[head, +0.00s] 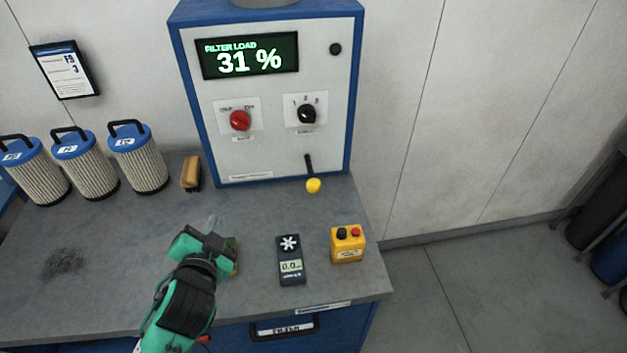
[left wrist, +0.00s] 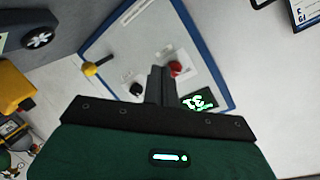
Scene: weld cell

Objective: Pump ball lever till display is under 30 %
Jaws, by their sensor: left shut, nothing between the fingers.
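The display (head: 248,56) on the blue-framed cabinet reads FILTER LOAD 31 %. The ball lever (head: 313,185) has a yellow ball on a black stem at the cabinet's lower right, and the ball hangs low. In the left wrist view the ball lever (left wrist: 91,69) shows left of the fingers, apart from them. My left gripper (head: 233,257) is over the bench, well left of and nearer than the lever. In the left wrist view its fingers (left wrist: 160,72) are shut with nothing between them. My right gripper is in neither view.
A red knob (head: 239,121) and a black knob (head: 307,114) sit above the lever. A dark meter (head: 290,262) and a yellow button box (head: 347,244) stand at the bench front. Several filters (head: 137,158) and a brush (head: 191,173) are at left.

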